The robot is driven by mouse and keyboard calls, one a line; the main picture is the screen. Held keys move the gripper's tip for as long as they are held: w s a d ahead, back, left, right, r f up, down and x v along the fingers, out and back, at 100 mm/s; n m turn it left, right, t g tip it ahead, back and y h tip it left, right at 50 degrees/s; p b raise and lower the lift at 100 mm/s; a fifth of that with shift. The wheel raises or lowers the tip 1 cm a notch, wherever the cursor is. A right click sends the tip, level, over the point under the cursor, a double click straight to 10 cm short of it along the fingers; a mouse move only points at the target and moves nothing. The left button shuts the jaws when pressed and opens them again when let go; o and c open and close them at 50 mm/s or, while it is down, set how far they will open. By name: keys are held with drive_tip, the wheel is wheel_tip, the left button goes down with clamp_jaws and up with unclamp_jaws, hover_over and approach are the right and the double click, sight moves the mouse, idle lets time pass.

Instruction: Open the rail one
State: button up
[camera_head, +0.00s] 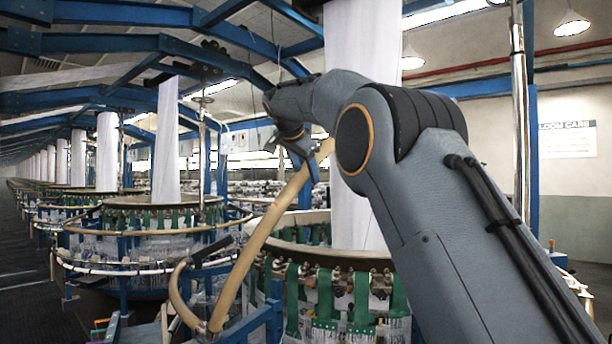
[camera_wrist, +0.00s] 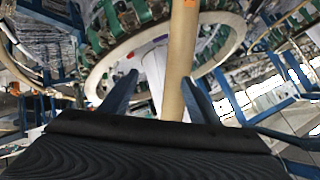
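A tan, curved rail (camera_head: 262,232) stands raised and tilted at the front loom. It runs from a low joint near the frame up to my gripper (camera_head: 303,150) in the head view. In the wrist view the rail (camera_wrist: 177,60) passes between the two blue fingers of my gripper (camera_wrist: 160,88). The fingers are apart. A clear gap shows between the left finger and the rail, while the right finger is close beside it; contact there cannot be told. The rail's near end is partly hidden by the dark gripper body in the wrist view.
The front loom's ring (camera_head: 290,248) with green straps stands below my arm, with a white fabric column (camera_head: 345,215) rising from it. A second loom (camera_head: 150,240) stands to the left with its own rails. A metal post (camera_head: 519,120) is at the right. The dark aisle floor (camera_head: 25,265) is clear.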

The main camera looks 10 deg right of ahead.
drive_tip(key=v, duration=0.6)
drive_tip(key=shift+r, duration=0.2)
idle(0.4)
drive_tip(key=shift+s+a, duration=0.1)
drive_tip(key=shift+s, duration=0.05)
idle(0.4)
drive_tip(key=s+d+f+n+g+y, duration=0.15)
drive_tip(key=s+f, duration=0.25)
drive_tip(key=f, duration=0.6)
drive_tip(key=s+d+f+n+g, duration=0.1)
drive_tip(key=s+d+f+n, duration=0.2)
drive_tip(key=f, duration=0.6)
drive_tip(key=s+d+f+n+g+y, duration=0.1)
drive_tip(key=s+d+f+n+g, duration=0.2)
drive_tip(key=f, duration=0.7)
drive_tip(key=s+d+f+n+g, duration=0.1)
drive_tip(key=s+f, duration=0.7)
drive_tip(key=s, duration=0.3)
drive_tip(key=s+d+f+n+g+y, duration=0.1)
drive_tip(key=s+d+f, duration=0.1)
drive_tip(key=s+f, duration=0.5)
drive_tip(key=s+d+f+n+g, duration=0.1)
drive_tip(key=s+f+n, duration=0.1)
drive_tip(key=s+f, duration=0.6)
drive_tip(key=s, duration=0.6)
drive_tip(key=shift+s+d+f, duration=0.15)
drive_tip(key=shift+s+f, duration=0.2)
drive_tip(key=shift+s, duration=0.05)
